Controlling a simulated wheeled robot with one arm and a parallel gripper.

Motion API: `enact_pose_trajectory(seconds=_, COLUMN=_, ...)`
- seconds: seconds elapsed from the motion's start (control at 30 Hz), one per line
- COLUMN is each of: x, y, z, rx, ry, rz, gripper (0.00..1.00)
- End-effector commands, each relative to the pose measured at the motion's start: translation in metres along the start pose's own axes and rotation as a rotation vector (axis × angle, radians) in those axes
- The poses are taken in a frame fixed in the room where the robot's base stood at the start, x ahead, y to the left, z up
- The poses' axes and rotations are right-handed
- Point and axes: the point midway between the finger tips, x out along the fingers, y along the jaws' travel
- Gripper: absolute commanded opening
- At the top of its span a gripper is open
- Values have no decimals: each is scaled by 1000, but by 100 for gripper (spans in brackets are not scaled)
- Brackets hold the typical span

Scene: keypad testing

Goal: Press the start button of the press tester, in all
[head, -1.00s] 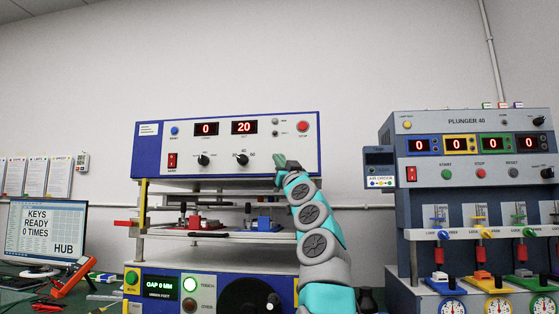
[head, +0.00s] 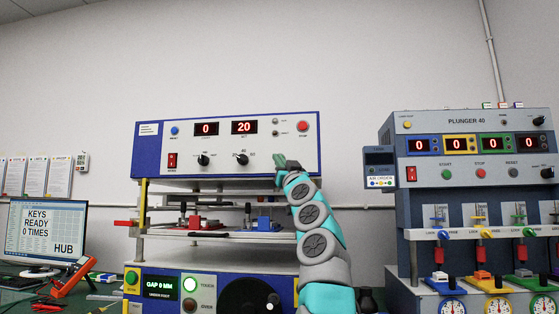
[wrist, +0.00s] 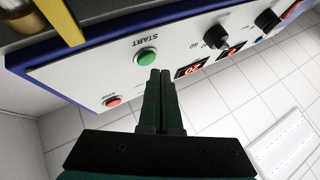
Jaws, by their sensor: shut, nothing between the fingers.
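The press tester (head: 226,165) is the blue and white machine in the middle of the head view, with red displays reading 0 and 20. Its green start button (wrist: 147,56), labelled START, shows in the wrist view; in the head view my gripper hides it. My gripper (head: 284,163) is at the panel's lower right. In the wrist view my gripper (wrist: 161,72) has its dark green fingers together and empty, tips just beside the button's edge. I cannot tell whether they touch the panel. The red stop button (head: 303,126) is above my gripper.
Black knobs (head: 203,160) and a red switch (head: 172,160) share the panel. A second machine, Plunger 40 (head: 450,140), stands at the right. A monitor (head: 47,230) reading KEYS READY 0 TIMES stands at the left.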

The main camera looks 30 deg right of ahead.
Motion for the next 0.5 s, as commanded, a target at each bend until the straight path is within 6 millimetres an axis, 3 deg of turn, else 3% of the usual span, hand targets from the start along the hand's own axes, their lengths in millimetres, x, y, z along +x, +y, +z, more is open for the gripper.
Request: enact_pose_trajectory(seconds=0.5, x=4, y=2, z=0, rx=0, ry=0, rz=0, gripper=0)
